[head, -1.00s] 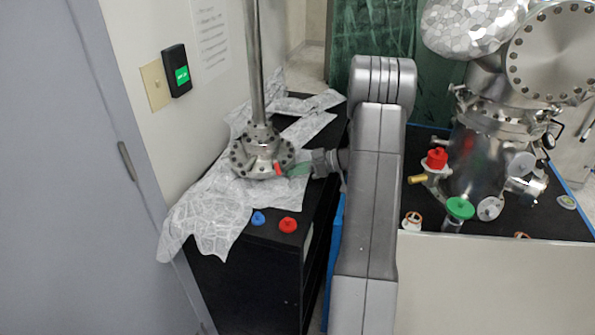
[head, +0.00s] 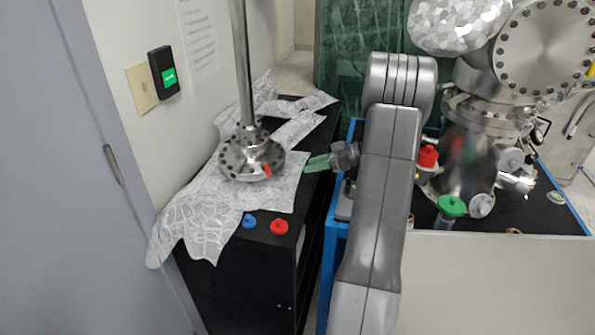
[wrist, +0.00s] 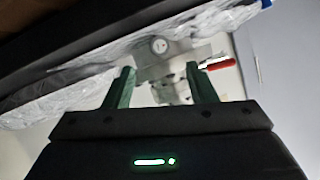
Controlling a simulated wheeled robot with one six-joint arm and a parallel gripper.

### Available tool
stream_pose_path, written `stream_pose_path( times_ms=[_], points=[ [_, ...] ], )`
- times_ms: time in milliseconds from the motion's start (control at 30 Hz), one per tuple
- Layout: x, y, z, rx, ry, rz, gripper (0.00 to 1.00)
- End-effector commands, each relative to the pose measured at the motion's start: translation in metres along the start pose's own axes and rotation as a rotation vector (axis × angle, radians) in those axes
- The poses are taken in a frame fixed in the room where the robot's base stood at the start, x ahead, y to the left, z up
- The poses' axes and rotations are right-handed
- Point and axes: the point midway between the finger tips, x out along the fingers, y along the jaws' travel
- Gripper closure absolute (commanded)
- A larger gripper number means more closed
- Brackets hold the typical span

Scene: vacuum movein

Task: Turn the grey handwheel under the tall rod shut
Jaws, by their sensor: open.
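The tall rod (head: 243,60) stands upright on a bolted steel flange (head: 238,163) on the foil-covered black cabinet. A small red handle (head: 267,169) sticks out at the flange's front right. No grey handwheel is clearly told apart from the steel in the head view. My gripper (head: 307,164), with green fingers, is to the right of the flange, apart from it. In the wrist view my gripper (wrist: 162,85) is open and empty, with blurred metal parts beyond its fingers. A red handle (wrist: 218,64) shows beside the right finger, and a small round grey disc (wrist: 160,46) shows beyond.
Crinkled foil (head: 190,215) covers much of the cabinet top. A blue cap (head: 249,221) and a red cap (head: 279,227) lie at its front. At right stands a steel chamber (head: 465,155) with a green knob (head: 452,206) and a red knob (head: 428,156). A wall is close at left.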

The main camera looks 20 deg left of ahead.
Motion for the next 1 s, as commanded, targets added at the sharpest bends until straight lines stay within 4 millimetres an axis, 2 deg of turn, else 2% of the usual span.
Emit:
stream_pose_path(
  times_ms=[100,333,733,1000],
  points=[
    [-0.024,0.001,0.001,-0.002,0.0,0.004,0.49],
    [-0.047,0.0,0.0,-0.001,0.0,0.0,0.49],
    [-0.049,-0.001,0.0,-0.014,0.001,0.005,0.49],
    [-0.044,-0.018,0.002,-0.281,0.006,0.116,0.49]
  ],
)
